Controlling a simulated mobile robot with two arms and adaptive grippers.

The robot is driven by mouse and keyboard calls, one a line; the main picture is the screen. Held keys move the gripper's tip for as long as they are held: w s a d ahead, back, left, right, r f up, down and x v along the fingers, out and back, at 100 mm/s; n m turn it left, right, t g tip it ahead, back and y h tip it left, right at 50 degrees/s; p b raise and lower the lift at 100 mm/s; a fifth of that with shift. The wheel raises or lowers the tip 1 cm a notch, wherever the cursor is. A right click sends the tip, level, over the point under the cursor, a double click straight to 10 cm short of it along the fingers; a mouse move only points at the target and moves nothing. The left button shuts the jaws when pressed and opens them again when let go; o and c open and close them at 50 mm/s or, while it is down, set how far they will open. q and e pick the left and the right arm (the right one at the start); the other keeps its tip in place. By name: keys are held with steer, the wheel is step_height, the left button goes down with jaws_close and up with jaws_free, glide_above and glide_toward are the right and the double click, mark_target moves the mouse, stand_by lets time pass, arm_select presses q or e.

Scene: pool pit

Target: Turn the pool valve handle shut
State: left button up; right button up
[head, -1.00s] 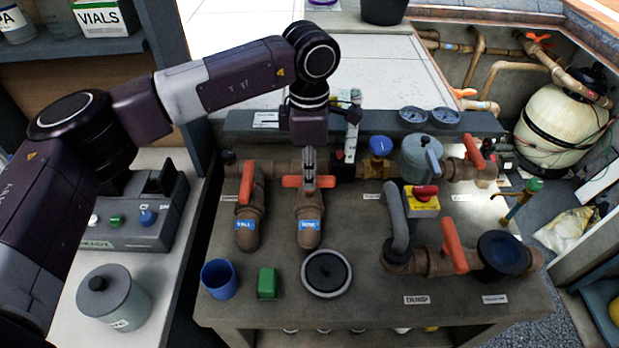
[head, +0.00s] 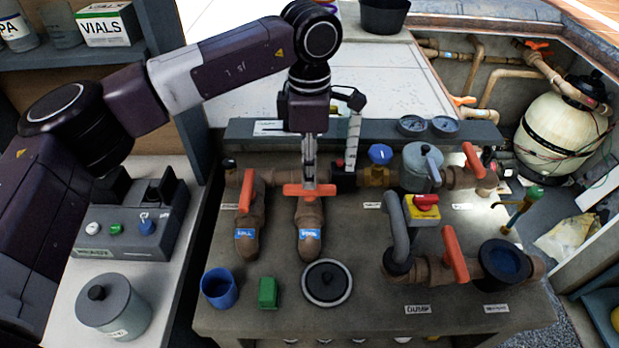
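The pool valve (head: 311,242) is a brown pipe body with a blue label, left of centre on the bench. Its orange handle (head: 325,191) lies crosswise to the valve body. My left gripper (head: 309,184) points down over the middle of this handle. Its fingertips are at the handle and overlap it in view; I cannot tell whether they touch it. The two fingers look close together, but whether they are shut is unclear. My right gripper is not in view.
A similar valve (head: 246,236) with its orange handle (head: 246,190) lengthwise stands just left. A blue cup (head: 218,290), green block (head: 268,293) and round black lid (head: 327,283) sit in front. A pump-like grey housing (head: 422,165) and other pipes stand right.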

arm_select(q)
step_height(320, 180, up, 8)
steer(key=shift+f, duration=0.15)
stand_by(0.4)
